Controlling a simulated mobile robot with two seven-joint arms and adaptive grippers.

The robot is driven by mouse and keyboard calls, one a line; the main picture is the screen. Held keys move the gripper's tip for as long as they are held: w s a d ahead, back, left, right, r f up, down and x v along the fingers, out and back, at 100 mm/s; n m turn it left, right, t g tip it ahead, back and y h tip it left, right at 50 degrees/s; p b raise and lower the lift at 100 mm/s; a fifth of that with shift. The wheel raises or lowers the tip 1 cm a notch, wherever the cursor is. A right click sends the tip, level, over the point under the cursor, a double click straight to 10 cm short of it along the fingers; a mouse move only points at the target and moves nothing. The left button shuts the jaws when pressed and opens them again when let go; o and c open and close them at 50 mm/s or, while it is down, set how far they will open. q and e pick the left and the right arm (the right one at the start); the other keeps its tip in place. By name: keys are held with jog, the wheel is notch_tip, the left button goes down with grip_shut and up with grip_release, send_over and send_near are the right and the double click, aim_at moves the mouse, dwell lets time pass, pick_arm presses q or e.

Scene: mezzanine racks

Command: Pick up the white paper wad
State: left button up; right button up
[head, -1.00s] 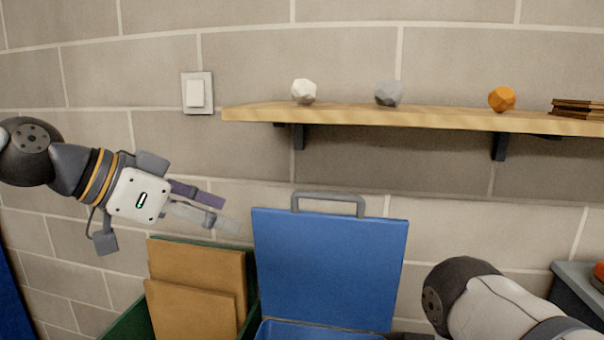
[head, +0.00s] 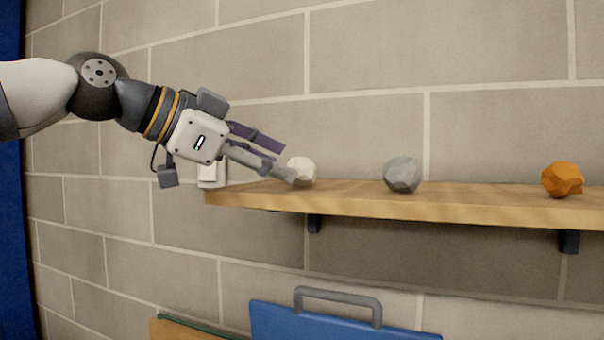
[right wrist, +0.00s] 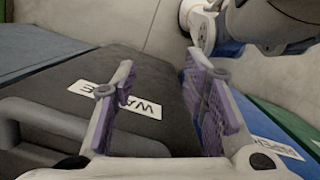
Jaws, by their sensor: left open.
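The white paper wad (head: 303,168) sits near the left end of a wooden wall shelf (head: 350,203) in the head view. My left gripper (head: 288,163) is open, with its fingers pointing right and slightly down at the wad. One fingertip overlaps the wad's left side in the picture; I cannot tell whether it touches. My right gripper (right wrist: 158,95) shows in the right wrist view with its fingers apart and nothing between them, above a dark lidded bin (right wrist: 85,100) with a white label.
A grey wad (head: 402,174) and an orange wad (head: 562,179) sit farther right on the shelf. A light switch (head: 211,174) is on the wall behind the left gripper. A blue lid (head: 340,322) with a grey handle stands below the shelf.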

aim_at(291, 164)
pick_arm(q)
jog(key=x, duration=0.4)
jog(key=shift+d+r, duration=0.15)
jog(key=shift+r, duration=0.05)
jog(key=c, duration=0.5)
